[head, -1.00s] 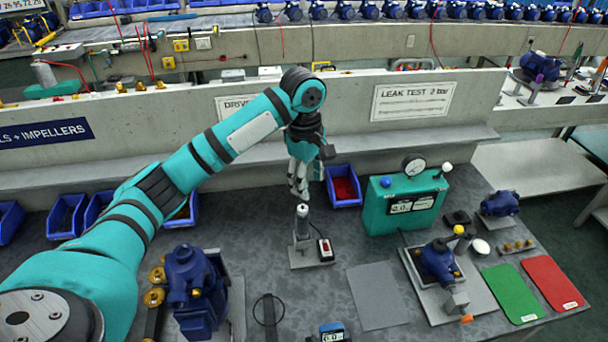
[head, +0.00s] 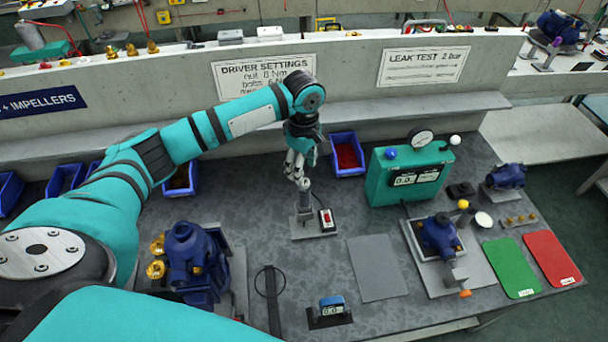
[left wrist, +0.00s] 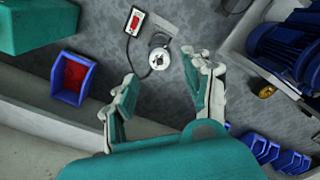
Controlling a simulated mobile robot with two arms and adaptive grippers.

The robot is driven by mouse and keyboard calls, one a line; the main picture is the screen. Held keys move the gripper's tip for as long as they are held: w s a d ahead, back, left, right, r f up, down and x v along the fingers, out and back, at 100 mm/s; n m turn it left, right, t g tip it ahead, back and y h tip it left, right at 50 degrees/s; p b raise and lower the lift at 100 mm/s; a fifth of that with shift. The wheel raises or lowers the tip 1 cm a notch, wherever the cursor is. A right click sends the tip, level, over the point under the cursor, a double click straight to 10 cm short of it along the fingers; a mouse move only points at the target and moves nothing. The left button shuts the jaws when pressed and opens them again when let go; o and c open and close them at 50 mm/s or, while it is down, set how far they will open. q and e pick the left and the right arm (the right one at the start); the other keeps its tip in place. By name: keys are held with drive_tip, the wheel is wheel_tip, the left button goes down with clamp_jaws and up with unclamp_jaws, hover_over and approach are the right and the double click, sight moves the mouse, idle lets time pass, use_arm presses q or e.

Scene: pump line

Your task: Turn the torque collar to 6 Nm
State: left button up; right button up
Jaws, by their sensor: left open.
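The driver (head: 304,200) stands upright in a grey stand on the bench, beside a small switch box with a red button (head: 326,219). I cannot read any scale on the collar. My left gripper (head: 299,179) points down just above the driver's top. Its open fingers also show in the left wrist view (left wrist: 160,88), with the driver top beyond and between the tips, apparently untouched. My right gripper is not in view.
A sign on the wall (head: 263,75) gives driver settings, partly legible. A blue bin with red parts (head: 345,141) and a green leak tester (head: 384,186) stand near. A blue pump (head: 192,262) is at left, a small display (head: 332,308) in front. A grey mat (head: 377,268) lies bare.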

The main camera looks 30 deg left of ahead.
use_arm(q)
wheel_tip(320, 180, down, 4)
drive_tip(key=shift+s+d+r, duration=0.1)
drive_tip(key=shift+f+p, duration=0.3)
drive_tip(key=shift+f, duration=0.2)
drive_tip(key=c, duration=0.6)
clamp_jaws()
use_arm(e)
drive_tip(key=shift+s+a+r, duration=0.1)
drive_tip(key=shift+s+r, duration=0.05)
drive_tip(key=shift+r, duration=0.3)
